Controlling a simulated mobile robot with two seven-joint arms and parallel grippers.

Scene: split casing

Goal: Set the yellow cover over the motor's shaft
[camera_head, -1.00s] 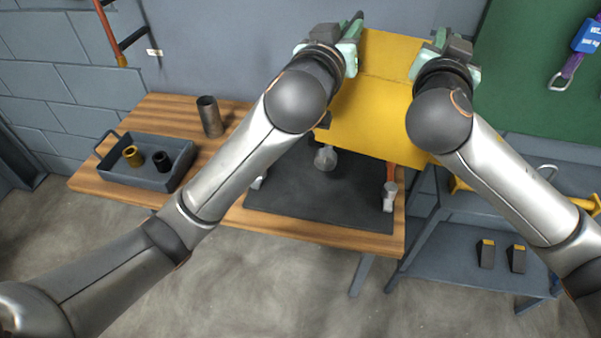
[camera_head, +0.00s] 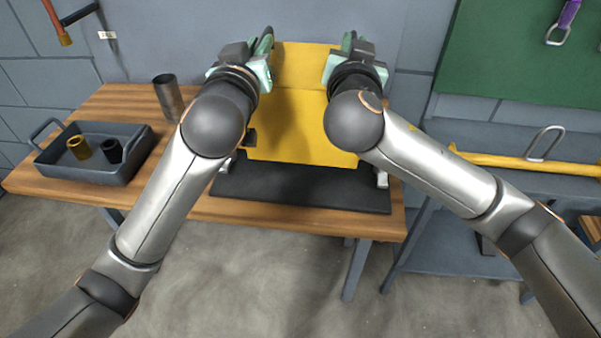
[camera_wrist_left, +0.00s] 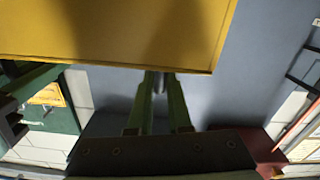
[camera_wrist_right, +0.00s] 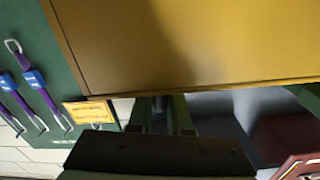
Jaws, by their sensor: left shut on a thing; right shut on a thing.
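The yellow cover (camera_head: 300,127) is held between my two grippers above the black mat (camera_head: 290,188) on the wooden table. My left gripper (camera_head: 264,50) is shut on its upper left side. My right gripper (camera_head: 347,48) is shut on its upper right side. The cover also fills the top of the left wrist view (camera_wrist_left: 120,30) and of the right wrist view (camera_wrist_right: 190,45). The motor and its shaft are hidden behind the cover. I cannot tell whether the cover touches the mat.
A grey tray (camera_head: 92,178) with a brass bushing (camera_head: 79,148) and a black bushing (camera_head: 111,151) stands at the table's left. A metal cylinder (camera_head: 168,98) stands between tray and cover. A grey shelf (camera_head: 440,237) with a yellow bar (camera_head: 530,163) is at right.

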